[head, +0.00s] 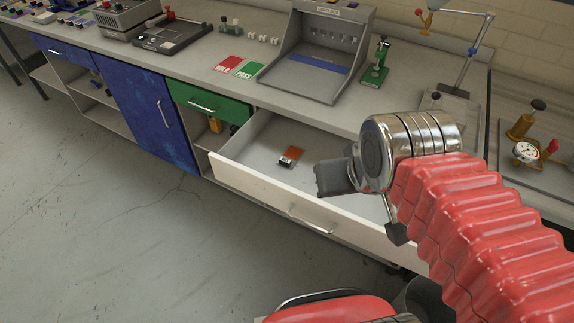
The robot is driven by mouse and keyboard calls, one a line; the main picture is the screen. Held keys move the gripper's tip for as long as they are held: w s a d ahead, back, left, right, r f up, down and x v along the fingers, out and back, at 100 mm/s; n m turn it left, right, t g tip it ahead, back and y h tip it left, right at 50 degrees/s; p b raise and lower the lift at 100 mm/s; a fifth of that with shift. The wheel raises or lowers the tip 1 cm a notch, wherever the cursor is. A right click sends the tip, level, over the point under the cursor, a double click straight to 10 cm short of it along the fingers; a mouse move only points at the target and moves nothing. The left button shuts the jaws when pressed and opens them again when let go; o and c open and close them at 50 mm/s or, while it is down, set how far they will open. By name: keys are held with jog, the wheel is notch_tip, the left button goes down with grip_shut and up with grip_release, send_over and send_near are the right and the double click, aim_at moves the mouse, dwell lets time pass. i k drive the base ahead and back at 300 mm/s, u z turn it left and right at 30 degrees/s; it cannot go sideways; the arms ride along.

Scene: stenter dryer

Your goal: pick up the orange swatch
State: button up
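The orange swatch (294,152) lies flat in the open drawer (250,165), left of my arm's end. A small dark and white piece sits at its near end. My gripper (362,205) is above the right part of the drawer, to the right of the swatch and apart from it in the picture. A dark grey block shows on its left side and a small dark tip hangs lower right. The metal wrist and red sleeve are partly in front of the drawer's right end. The fingers are not clear enough to tell if they are open.
The white drawer front with its handle (310,220) sticks out over the floor. On the bench above stand a grey booth (318,50), a green stand (377,65), and red and green cards (229,62). The floor at left is clear.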

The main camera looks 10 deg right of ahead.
aim_at(291, 154)
jog(key=k, duration=1.2)
jog(key=u, duration=0.7)
jog(key=i, duration=1)
jog(key=u, duration=0.45)
jog(key=i, duration=0.75)
jog(key=z, duration=0.65)
jog(key=i, duration=0.85)
jog(key=z, duration=0.6)
